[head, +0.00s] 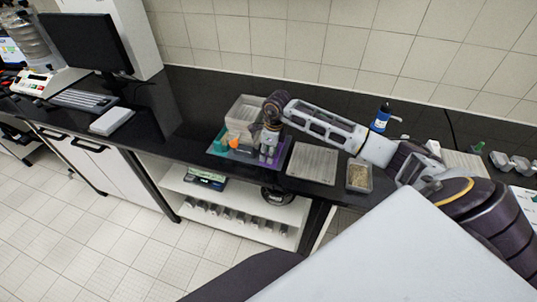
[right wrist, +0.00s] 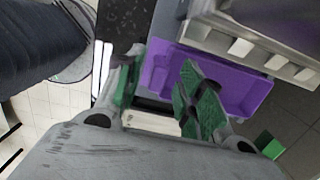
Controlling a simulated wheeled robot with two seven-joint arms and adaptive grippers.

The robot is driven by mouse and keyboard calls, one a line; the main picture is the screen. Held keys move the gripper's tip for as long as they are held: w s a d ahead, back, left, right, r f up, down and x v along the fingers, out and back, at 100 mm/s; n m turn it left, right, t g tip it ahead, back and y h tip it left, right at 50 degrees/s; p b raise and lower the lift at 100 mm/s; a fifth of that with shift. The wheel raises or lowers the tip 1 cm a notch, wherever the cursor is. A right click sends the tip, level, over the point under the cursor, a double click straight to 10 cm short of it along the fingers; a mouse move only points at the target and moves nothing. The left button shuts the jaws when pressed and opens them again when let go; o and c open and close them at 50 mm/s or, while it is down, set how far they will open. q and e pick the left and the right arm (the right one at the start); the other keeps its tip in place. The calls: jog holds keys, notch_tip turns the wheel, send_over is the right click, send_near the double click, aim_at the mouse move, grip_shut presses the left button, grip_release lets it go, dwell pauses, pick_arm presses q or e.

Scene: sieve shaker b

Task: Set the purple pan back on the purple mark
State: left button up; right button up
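The purple pan (right wrist: 222,82) shows in the right wrist view as a shallow tray with a raised rim, just beyond my right gripper's fingers. In the head view a purple patch (head: 243,157) lies on the black counter beside my right gripper (head: 268,150). My right gripper (right wrist: 160,92) has its green-padded fingers apart. One finger overlaps the pan in the picture and the other is left of its edge. I cannot tell whether either touches it. I cannot make out the purple mark separately from the pan. My left gripper is not in view.
A translucent bin (head: 243,112) stands behind the purple area, with an orange item (head: 233,140) in front. To the right are a pale flat tray (head: 312,163), a container of grains (head: 359,176) and a blue bottle (head: 381,118).

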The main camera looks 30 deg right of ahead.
notch_tip(320, 180, up, 12)
jog(key=s+d+b, duration=0.1)
jog(key=b, duration=0.1)
jog(key=shift+d+r+b, duration=0.25)
jog(key=shift+d+b, duration=0.05)
jog(key=shift+b, duration=0.05)
